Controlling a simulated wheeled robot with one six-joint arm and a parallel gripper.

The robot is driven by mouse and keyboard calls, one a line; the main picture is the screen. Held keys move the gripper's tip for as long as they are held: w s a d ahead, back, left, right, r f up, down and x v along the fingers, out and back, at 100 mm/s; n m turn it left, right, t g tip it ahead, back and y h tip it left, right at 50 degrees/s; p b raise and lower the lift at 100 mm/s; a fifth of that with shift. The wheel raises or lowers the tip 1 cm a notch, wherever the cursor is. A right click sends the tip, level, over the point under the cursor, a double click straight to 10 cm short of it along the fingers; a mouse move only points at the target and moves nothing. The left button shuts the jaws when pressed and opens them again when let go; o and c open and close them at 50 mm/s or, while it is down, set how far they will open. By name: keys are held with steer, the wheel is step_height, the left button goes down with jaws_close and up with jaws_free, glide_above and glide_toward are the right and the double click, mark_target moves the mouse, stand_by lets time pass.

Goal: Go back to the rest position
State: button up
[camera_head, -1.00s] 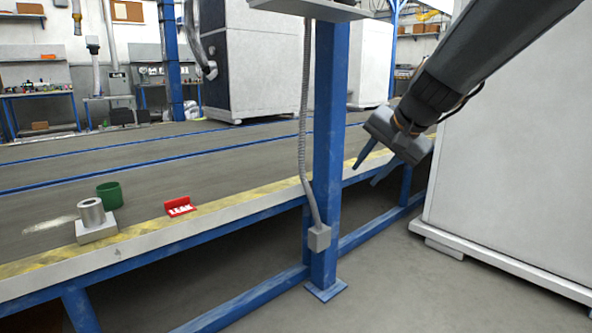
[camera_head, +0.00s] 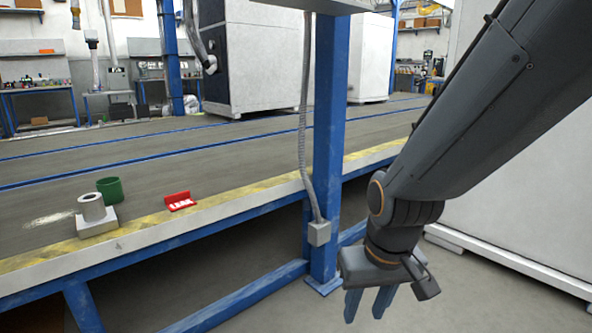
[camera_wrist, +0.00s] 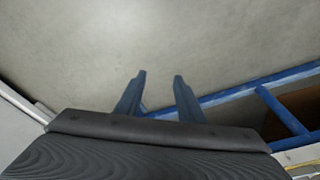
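My gripper (camera_head: 366,308) hangs at the lower right of the head view, fingers pointing down, in front of the blue post and off the table's edge. In the wrist view my gripper (camera_wrist: 158,78) shows two blue-grey fingers with a gap between them and nothing held. Bare grey floor (camera_wrist: 90,45) lies beyond the fingertips.
The long grey table (camera_head: 240,165) has a yellow-striped edge and blue frame. On it are a metal cylinder on a square block (camera_head: 96,220), a green cup (camera_head: 110,189) and a red sign (camera_head: 180,202). A blue post (camera_head: 329,130) and a white cabinet (camera_head: 530,200) stand nearby.

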steer(key=s+a+r+n+g+y, duration=0.15)
steer(key=s+a+r+n, duration=0.4)
steer(key=s+a, duration=0.85)
steer(key=d+r+m+h+p, duration=0.1)
steer(key=d+r+m+p, duration=0.2)
steer(key=d+r+p, duration=0.7)
steer(key=d+r+m+h+p, duration=0.1)
steer(key=d+r+m+p, duration=0.3)
steer(key=d+r+p, duration=0.6)
step_height(320, 180, up, 8)
steer(key=p, duration=1.7)
steer(key=shift+w+d+r, duration=0.2)
steer(key=shift+d, duration=0.2)
